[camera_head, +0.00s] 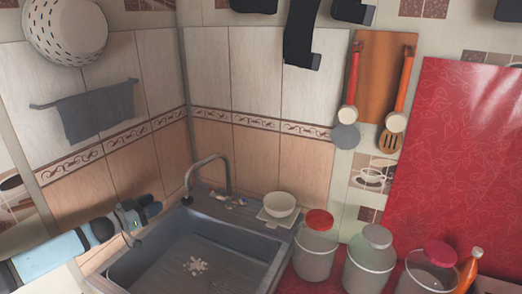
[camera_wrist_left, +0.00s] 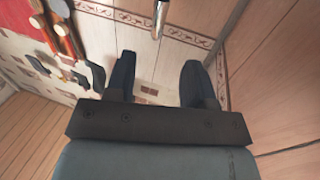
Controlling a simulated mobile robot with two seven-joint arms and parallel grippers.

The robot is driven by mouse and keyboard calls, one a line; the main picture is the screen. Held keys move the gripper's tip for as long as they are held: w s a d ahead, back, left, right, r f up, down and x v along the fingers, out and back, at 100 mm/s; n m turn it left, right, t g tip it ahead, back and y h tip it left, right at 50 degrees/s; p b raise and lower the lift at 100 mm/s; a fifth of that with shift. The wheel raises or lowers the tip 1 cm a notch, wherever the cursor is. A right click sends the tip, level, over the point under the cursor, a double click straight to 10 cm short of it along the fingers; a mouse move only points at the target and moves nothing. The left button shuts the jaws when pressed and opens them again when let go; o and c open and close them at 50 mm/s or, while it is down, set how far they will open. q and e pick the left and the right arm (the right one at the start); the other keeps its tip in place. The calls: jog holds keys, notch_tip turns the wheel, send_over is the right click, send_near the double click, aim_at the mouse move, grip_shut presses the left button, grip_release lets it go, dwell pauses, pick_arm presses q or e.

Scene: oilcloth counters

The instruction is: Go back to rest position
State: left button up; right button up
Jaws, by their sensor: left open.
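My left gripper (camera_head: 150,207) reaches in from the left at the end of a light blue arm, beside the left edge of the sink. It also shows in the left wrist view (camera_wrist_left: 158,68), where its two dark fingers stand apart with nothing between them. The gripper is open and empty. My right gripper is in neither view.
A grey sink (camera_head: 130,275) with a tap (camera_head: 212,160) fills the corner. A white bowl (camera_head: 281,204) sits behind it. Lidded jars (camera_head: 316,252) and an orange bottle (camera_head: 469,272) stand right on red oilcloth. Utensils (camera_head: 352,80) and a towel (camera_head: 98,110) hang on the walls.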

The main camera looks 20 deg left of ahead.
pick_arm(q)
jog(key=shift+d+f, duration=0.1)
jog(key=s+d+f+n+g+y, duration=0.1)
jog(key=s+d+f+g+y, duration=0.1)
jog(key=s+d+f, duration=0.35)
jog(key=s+d+f+n+g+y, duration=0.1)
jog(key=s+d+f, duration=0.2)
jog(key=d, duration=0.6)
jog(key=s+d+f+g+y, duration=0.2)
jog(key=s+d+f, duration=0.2)
jog(key=d, duration=0.3)
jog(key=s+d+r+g, duration=0.2)
jog(key=s+d+g, duration=0.1)
jog(key=s, duration=0.4)
jog(key=s+d+r+g+y, duration=0.1)
jog(key=s+d+g, duration=0.2)
jog(key=s, duration=0.5)
jog(key=s+d+r+g, duration=0.2)
jog(key=s+d+g, duration=0.15)
jog(key=s, duration=0.35)
jog(key=w+d+f+t+h+p, duration=0.1)
jog(key=w+d+f+t, duration=0.2)
jog(key=f, duration=0.3)
jog(key=w+d+f+m+t+h+p, duration=0.1)
jog(key=w+d+f+t+h, duration=0.1)
jog(key=f+t, duration=0.3)
jog(key=shift+w+d+f+p, duration=0.35)
jog(key=shift+w+d, duration=0.4)
jog(key=shift+d, duration=0.05)
jog(key=shift+t, duration=0.25)
